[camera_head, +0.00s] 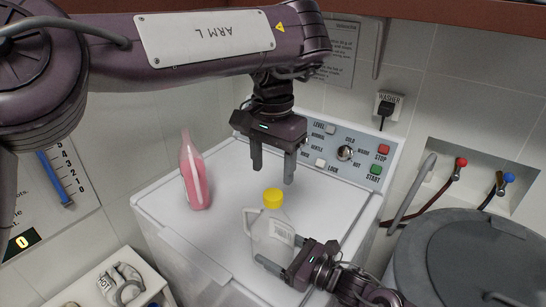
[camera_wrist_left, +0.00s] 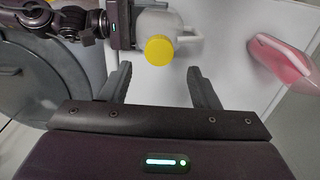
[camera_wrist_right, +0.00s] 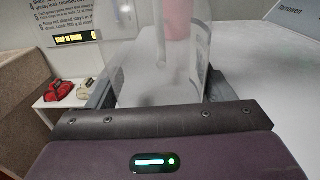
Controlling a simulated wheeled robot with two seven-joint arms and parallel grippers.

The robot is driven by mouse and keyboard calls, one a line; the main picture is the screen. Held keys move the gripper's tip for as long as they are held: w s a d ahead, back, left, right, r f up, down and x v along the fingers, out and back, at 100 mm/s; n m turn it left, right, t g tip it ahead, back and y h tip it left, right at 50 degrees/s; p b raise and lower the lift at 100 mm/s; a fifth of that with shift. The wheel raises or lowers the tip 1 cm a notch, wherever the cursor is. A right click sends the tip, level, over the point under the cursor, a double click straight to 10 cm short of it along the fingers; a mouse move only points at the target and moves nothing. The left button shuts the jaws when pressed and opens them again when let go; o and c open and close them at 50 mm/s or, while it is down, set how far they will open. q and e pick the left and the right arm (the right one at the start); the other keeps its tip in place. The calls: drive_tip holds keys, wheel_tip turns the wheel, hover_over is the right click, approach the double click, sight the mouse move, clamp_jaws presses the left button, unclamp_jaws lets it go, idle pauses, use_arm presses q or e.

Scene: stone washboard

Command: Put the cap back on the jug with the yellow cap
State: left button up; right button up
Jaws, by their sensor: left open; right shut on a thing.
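The jug (camera_head: 270,240) is translucent white with a handle and a label, and stands upright on the washer top. The yellow cap (camera_head: 273,198) sits on the jug's mouth; I cannot tell whether it is screwed tight. The cap also shows from above in the left wrist view (camera_wrist_left: 159,50). My right gripper (camera_head: 283,264) is shut on the jug's lower body, which fills the right wrist view (camera_wrist_right: 160,65). My left gripper (camera_head: 272,172) is open and empty above and behind the cap, fingers pointing down. In its wrist view the cap is just beyond the fingertips.
A pink bottle (camera_head: 195,175) stands on the washer top (camera_head: 160,205) left of the jug. The control panel (camera_head: 335,150) rises along the back. A grey lidded drum (camera_head: 470,255) is at the right. The washer's front left is clear.

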sight(272, 194)
use_arm(q)
wheel_tip(272, 194, down, 7)
drive_tip(key=shift+r, duration=0.2)
drive_tip(key=shift+c, duration=0.2)
